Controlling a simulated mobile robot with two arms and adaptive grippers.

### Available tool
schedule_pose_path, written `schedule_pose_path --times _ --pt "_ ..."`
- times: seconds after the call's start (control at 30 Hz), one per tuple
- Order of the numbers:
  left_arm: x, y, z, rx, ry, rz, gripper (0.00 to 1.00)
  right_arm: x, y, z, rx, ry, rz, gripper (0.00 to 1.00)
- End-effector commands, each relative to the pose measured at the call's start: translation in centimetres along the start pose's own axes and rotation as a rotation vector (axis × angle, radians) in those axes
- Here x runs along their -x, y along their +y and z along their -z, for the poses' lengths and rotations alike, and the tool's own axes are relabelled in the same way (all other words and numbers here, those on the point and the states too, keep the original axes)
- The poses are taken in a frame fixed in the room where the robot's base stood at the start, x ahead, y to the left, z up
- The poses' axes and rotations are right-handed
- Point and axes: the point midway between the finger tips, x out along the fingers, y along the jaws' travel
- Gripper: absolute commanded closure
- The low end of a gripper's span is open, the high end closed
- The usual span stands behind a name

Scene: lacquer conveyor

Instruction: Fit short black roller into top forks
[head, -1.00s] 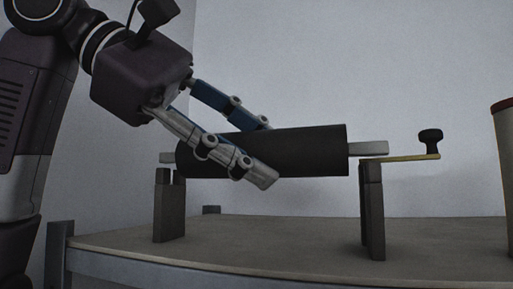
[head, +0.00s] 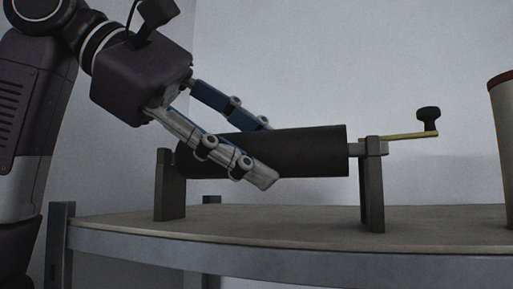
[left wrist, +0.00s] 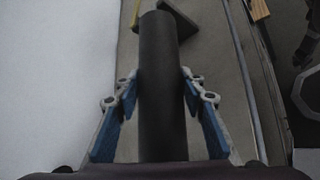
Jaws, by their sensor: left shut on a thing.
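The black roller (head: 300,152) lies roughly level, with a grey shaft stub at its right end. My left gripper (head: 268,152) is shut on the roller from both sides near its middle. The wrist view also shows the roller (left wrist: 161,85) between my fingers. The right fork post (head: 372,200) stands with its top around the right shaft stub (head: 356,149). The left fork post (head: 168,195) reaches the height of the roller's left end; the shaft there is hidden. Whether the shaft rests on the fork bottoms I cannot tell. My right gripper is out of view.
A yellow crank (head: 405,136) with a black knob (head: 428,114) sticks out beyond the right post. The grey-brown tabletop (head: 280,220) is bare between the posts.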

Motion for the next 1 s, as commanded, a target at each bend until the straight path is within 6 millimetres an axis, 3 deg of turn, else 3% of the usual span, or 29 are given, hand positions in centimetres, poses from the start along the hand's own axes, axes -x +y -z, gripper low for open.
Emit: schedule_pose_path --times 0.07,0.1,0.27,0.6,1.0 --pt "-0.1 -0.2 0.1 -0.001 -0.002 -0.002 1.0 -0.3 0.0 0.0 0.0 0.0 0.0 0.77" --pt "0.0 -0.1 0.0 -0.001 -0.002 -0.002 0.6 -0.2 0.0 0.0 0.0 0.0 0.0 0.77" --pt "0.0 -0.1 0.0 0.0 -0.001 -0.002 0.42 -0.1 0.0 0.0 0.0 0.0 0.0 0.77" --pt "0.3 -0.1 0.1 0.001 0.001 0.0 0.42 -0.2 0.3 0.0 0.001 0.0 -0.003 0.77" --pt "6.4 -0.1 0.0 0.001 -0.001 -0.002 0.42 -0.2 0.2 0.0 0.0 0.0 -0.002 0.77"
